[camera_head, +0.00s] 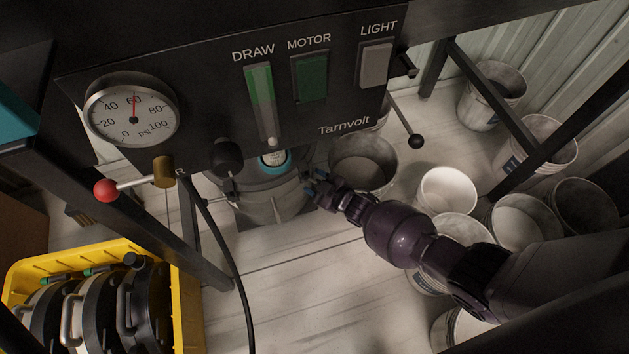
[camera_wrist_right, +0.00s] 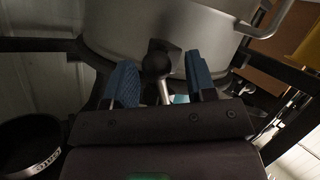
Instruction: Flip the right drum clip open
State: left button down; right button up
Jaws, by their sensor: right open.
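The grey metal drum (camera_head: 268,203) stands under the black control panel in the head view. In the right wrist view its rounded wall (camera_wrist_right: 130,30) fills the top. A clip lever with a black ball knob (camera_wrist_right: 157,62) and a metal stem shows there against the drum. My right gripper (camera_head: 318,186) is at the drum's right side. In the wrist view its two blue-padded fingers (camera_wrist_right: 162,85) are open, one on each side of the knob and stem. I cannot tell whether they touch it. My left gripper is not in view.
The black panel (camera_head: 220,120) with a gauge (camera_head: 132,111) and switches overhangs the drum. Several buckets stand at the right, including a white one (camera_head: 447,190). A yellow crate (camera_head: 190,300) with round metal units is at lower left. A black cable hangs left of the drum.

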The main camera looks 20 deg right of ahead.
jog(key=shift+w+a, duration=0.1)
jog(key=shift+w, duration=0.15)
jog(key=shift+c, duration=0.3)
grip_shut()
